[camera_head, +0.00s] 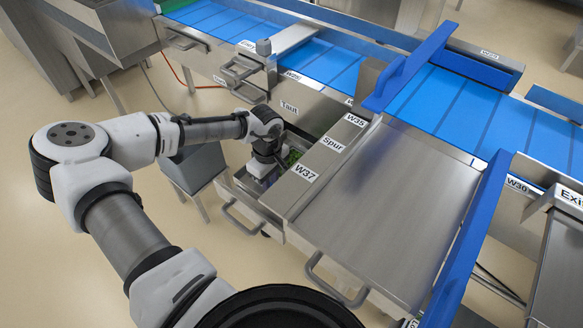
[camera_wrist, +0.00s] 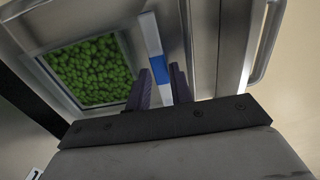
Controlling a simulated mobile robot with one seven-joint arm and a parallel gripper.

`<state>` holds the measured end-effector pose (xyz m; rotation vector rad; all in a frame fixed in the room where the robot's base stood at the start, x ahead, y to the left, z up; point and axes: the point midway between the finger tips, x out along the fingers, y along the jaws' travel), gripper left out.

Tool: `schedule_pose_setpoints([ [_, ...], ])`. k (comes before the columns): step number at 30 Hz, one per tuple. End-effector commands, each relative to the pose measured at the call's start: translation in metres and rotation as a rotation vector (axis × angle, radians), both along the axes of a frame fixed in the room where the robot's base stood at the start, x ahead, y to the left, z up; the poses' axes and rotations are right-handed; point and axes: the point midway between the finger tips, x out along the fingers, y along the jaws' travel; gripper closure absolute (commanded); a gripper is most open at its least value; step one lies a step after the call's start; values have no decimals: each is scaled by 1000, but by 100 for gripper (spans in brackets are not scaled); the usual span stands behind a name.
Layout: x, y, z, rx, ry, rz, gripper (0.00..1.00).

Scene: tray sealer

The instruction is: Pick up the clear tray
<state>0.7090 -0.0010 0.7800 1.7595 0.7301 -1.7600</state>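The clear tray (camera_wrist: 123,45) is filled with green round pieces and sits in an open metal drawer, left of centre in the wrist view. My gripper (camera_wrist: 161,78) points down into the drawer, to the right of the tray. Its two dark fingers are apart, on either side of a white strip with a blue patch (camera_wrist: 157,69). I cannot tell whether they touch the strip. In the head view my arm hides most of the tray; only a bit of green shows beside my wrist.
The open drawer (camera_head: 247,203) has metal walls close around my gripper and a handle at its front. A metal top plate labelled W37, Spur and W35 (camera_head: 322,160) stands just right of it. A blue conveyor (camera_head: 335,62) runs behind. Floor is clear at lower left.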

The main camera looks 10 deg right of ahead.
Motion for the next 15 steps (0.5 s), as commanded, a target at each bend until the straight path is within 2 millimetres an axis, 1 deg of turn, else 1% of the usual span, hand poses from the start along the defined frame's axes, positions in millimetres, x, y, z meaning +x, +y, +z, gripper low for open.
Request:
schedule_pose_setpoints([
  [3,0,0,-14,1,1,0,78],
  [6,0,0,-24,0,0,-1,78],
  [9,0,0,-28,-1,-1,0,78],
  [14,0,0,-28,-1,-1,0,78],
  [15,0,0,-28,-1,-1,0,82],
])
